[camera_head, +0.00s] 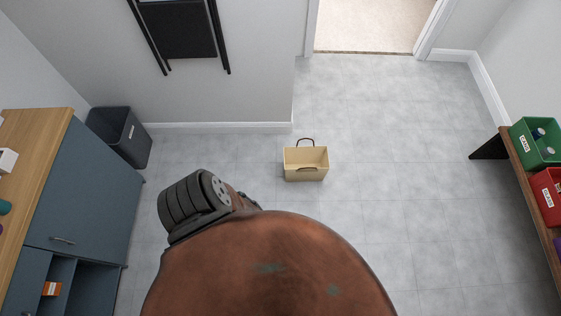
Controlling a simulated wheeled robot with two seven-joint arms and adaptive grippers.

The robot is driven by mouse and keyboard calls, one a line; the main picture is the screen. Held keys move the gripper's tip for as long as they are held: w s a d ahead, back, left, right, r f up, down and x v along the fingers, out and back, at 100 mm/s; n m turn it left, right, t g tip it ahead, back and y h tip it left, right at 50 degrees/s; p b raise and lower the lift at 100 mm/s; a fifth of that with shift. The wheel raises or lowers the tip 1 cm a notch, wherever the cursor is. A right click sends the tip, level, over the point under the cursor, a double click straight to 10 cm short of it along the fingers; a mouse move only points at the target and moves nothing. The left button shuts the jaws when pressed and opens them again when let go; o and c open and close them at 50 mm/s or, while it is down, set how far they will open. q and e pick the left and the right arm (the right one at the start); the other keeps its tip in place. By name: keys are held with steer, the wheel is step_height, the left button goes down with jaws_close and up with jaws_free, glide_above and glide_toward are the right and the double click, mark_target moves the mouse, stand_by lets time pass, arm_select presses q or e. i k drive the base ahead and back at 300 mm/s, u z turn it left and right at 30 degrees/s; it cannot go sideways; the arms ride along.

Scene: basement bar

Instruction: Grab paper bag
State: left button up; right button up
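The paper bag (306,173) is tan and stands upright on the grey tiled floor near the middle of the view. Neither of my grippers can be made out in the head view. A large brown rounded part with a dark ribbed piece, which looks like part of my own body, fills the bottom centre, short of the bag.
A blue cabinet (88,195) with a wooden top and a dark bin (122,138) stand at left. At right, a wooden bench (521,178) carries a green crate (536,157) and a red crate (547,203). A doorway opens behind. Floor around the bag is clear.

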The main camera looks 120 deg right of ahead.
mark_target(300, 163)
steer(key=z, duration=4.35)
